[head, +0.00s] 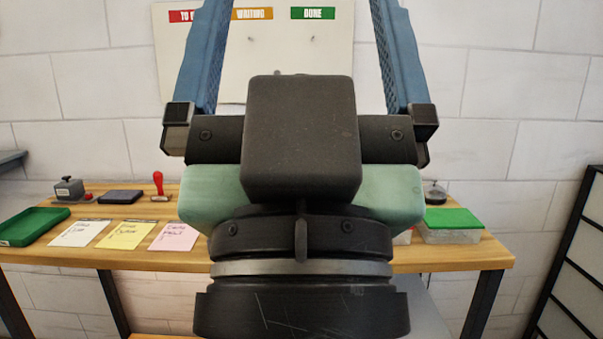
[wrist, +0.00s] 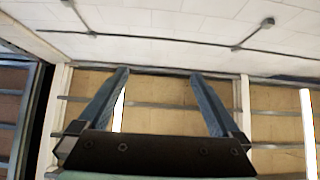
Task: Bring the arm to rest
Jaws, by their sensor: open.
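My gripper (head: 303,20) stands upright close in front of the head camera, over the middle of the bench. Its two blue fingers are spread wide apart and run out of the top of the head view. In the wrist view my gripper (wrist: 160,73) is open with nothing between its fingers. The fingers point up toward the upper wall and ceiling. The dark gripper body and wrist hide the middle of the bench.
The wooden bench (head: 113,258) holds a green tray (head: 33,227), paper cards (head: 126,234), a black pad (head: 120,196) and a red stamp (head: 158,186) on the left. A green-lidded box (head: 452,225) stands right. A board (head: 290,60) hangs behind. A dark cabinet (head: 572,270) stands far right.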

